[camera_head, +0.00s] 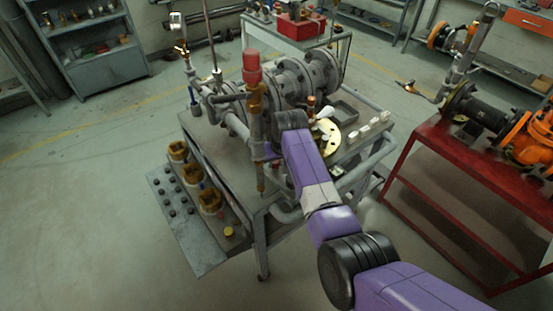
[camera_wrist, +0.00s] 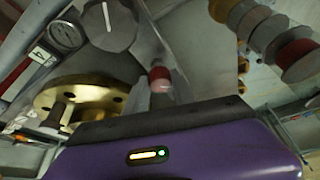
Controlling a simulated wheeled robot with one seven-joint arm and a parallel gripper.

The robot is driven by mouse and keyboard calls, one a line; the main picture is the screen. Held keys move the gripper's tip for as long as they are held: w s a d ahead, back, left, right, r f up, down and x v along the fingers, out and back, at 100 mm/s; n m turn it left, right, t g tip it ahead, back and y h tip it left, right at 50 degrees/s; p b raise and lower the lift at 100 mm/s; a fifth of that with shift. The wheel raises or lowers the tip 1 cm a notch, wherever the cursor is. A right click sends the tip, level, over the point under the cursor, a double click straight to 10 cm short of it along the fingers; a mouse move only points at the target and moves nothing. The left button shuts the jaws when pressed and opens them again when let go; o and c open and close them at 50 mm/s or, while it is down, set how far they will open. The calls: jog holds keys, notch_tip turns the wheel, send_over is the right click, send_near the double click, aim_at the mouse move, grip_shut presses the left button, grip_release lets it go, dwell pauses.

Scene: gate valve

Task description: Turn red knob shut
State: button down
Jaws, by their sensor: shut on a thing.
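A small red knob (camera_wrist: 160,76) shows in the middle of the wrist view, at the tips of grey fingers. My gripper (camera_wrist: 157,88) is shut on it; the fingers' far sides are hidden. In the head view my purple arm reaches in from the lower right to the valve assembly (camera_head: 289,82) on the grey workbench (camera_head: 222,150), and my fingertips cannot be made out there. A larger red cylinder (camera_head: 252,66) stands upright on the assembly; whether it is the same part as the small knob cannot be told.
A brass flange (camera_wrist: 85,97) and a pressure gauge (camera_wrist: 66,35) lie left in the wrist view. Grey and reddish discs (camera_wrist: 262,30) are at its upper right. A red bench (camera_head: 440,175) with orange valves (camera_head: 535,140) stands to the right. Floor is free at left.

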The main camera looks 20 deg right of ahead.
jog(key=shift+m+h, duration=0.4)
jog(key=shift+m, duration=0.4)
jog(key=c, duration=1.1)
grip_release()
jog(key=shift+o, duration=0.2)
